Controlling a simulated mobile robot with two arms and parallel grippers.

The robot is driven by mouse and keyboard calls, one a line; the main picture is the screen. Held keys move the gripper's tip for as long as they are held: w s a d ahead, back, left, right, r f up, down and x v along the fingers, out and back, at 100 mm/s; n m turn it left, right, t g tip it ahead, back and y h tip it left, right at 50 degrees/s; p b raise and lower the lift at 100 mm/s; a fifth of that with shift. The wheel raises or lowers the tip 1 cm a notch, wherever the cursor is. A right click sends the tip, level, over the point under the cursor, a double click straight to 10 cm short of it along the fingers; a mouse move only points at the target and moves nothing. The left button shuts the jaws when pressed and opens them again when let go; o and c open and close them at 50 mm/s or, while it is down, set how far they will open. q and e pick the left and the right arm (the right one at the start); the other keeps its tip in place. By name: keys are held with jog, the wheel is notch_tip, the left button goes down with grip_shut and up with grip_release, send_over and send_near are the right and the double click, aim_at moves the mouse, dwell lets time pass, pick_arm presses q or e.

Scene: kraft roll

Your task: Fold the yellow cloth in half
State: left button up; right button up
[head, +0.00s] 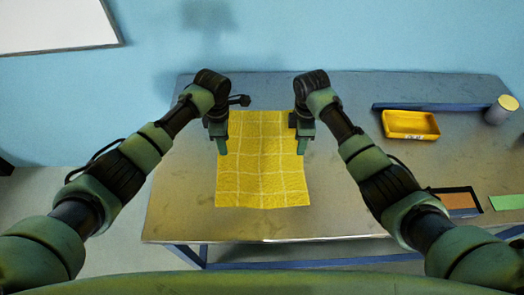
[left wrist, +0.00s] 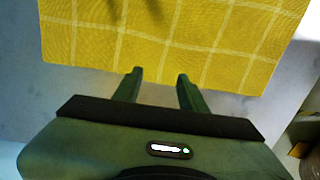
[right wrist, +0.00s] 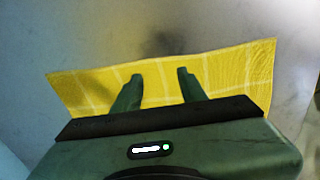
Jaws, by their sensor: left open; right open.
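The yellow cloth (head: 262,175) with pale grid lines lies spread out on the table, one edge toward me. My left gripper (head: 222,148) is open and empty over its far left part. In the left wrist view its fingertips (left wrist: 160,75) overlap an edge of the cloth (left wrist: 170,40). My right gripper (head: 301,146) is open and empty over the far right part. In the right wrist view its fingertips (right wrist: 160,74) show against the cloth (right wrist: 228,75). Whether the fingertips touch the cloth I cannot tell.
The grey table (head: 185,210) is bare around the cloth. To the right stand a yellow bin (head: 410,125), a blue bar (head: 430,106) and a grey cup (head: 501,110). An orange dark-framed panel (head: 456,201) and a green sheet (head: 507,202) lie at the right front.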

pick_arm(q)
jog(key=f, duration=0.2)
jog(key=shift+w+f, duration=0.25)
jog(key=shift+f, duration=0.05)
pick_arm(e)
jog(key=f, duration=0.2)
jog(key=shift+w+f, duration=0.25)
jog(key=shift+f, duration=0.05)
pick_arm(q)
jog(key=shift+f, duration=0.25)
pick_arm(e)
jog(key=shift+f, duration=0.25)
pick_arm(q)
jog(key=shift+s+f, duration=0.1)
jog(key=shift+s, duration=0.05)
pick_arm(e)
jog(key=shift+s+f, duration=0.1)
jog(key=shift+s, duration=0.1)
pick_arm(q)
jog(key=shift+f, duration=0.15)
pick_arm(e)
jog(key=shift+f, duration=0.15)
pick_arm(q)
grip_shut()
pick_arm(e)
grip_shut()
